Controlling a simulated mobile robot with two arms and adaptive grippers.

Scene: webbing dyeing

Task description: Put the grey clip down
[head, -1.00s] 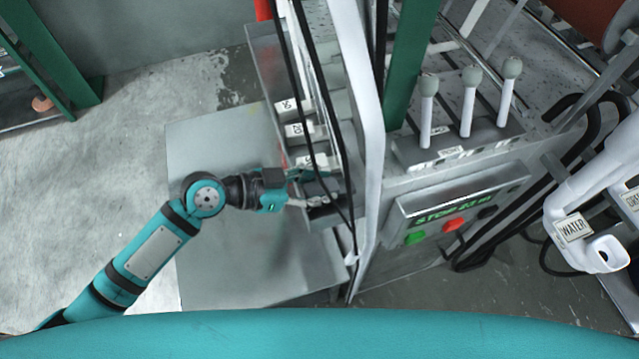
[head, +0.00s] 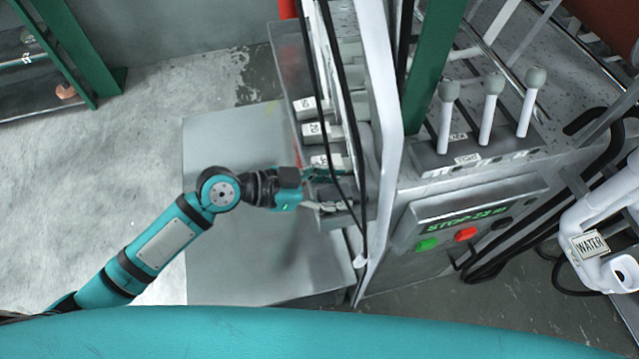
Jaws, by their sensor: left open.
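My left gripper (head: 322,192) reaches in from the left to the lowest slot of the grey rack (head: 283,75). Its jaws are open at the slot, partly behind a black cable. A small grey piece (head: 333,208) shows just below the fingertips and may be the grey clip. It is too small and too covered to tell its outline, or whether the jaws touch it. My right gripper is not in view.
Labelled white blocks (head: 318,132) line the rack above my gripper. Black cables (head: 338,110) and a white post (head: 386,130) stand close on its right. A control panel (head: 468,226) and several levers (head: 487,112) are farther right. The grey platform (head: 235,240) below is bare.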

